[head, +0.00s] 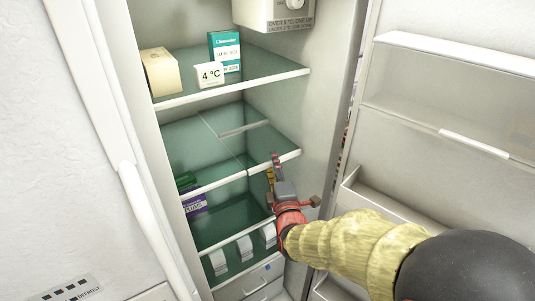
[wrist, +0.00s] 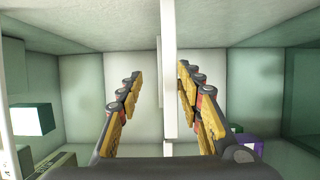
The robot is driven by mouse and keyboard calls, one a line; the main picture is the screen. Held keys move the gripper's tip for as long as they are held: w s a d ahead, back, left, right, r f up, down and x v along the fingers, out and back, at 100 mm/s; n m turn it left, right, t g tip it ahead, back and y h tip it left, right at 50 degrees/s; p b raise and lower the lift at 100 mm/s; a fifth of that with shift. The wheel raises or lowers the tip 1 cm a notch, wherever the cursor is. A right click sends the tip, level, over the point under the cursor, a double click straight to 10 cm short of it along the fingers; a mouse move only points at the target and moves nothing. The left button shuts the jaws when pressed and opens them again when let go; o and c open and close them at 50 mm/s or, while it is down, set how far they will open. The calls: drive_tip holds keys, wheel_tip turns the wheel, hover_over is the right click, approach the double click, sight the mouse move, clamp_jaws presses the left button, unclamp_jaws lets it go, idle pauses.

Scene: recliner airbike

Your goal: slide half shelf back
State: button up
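The middle glass shelf of the open fridge is split by a seam. Its right half shelf (head: 262,146) has a white front edge, roughly in line with the front of the left half (head: 190,150). A pale strip crosses the right half toward the back. My gripper (head: 274,166) is at the right half's front edge. In the wrist view a white shelf edge (wrist: 168,60) runs vertically between the fingers of my gripper (wrist: 159,80). The fingers are apart, one on each side. The right finger is close to the edge; contact cannot be told.
A purple box (head: 195,204) and white cartons (head: 245,248) stand below. The open door (head: 450,100) is at right. The middle shelf's top looks clear.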

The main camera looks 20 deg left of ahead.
sight(269, 156)
drive_tip(key=x, duration=0.3)
drive_tip(key=f+x, duration=0.1)
drive_tip(key=x, duration=0.3)
drive_tip(key=shift+a+f+b, duration=0.2)
drive_tip(key=shift+b, duration=0.2)
drive_tip(key=shift+c, duration=1.2)
clamp_jaws()
drive_tip(key=shift+f, duration=0.2)
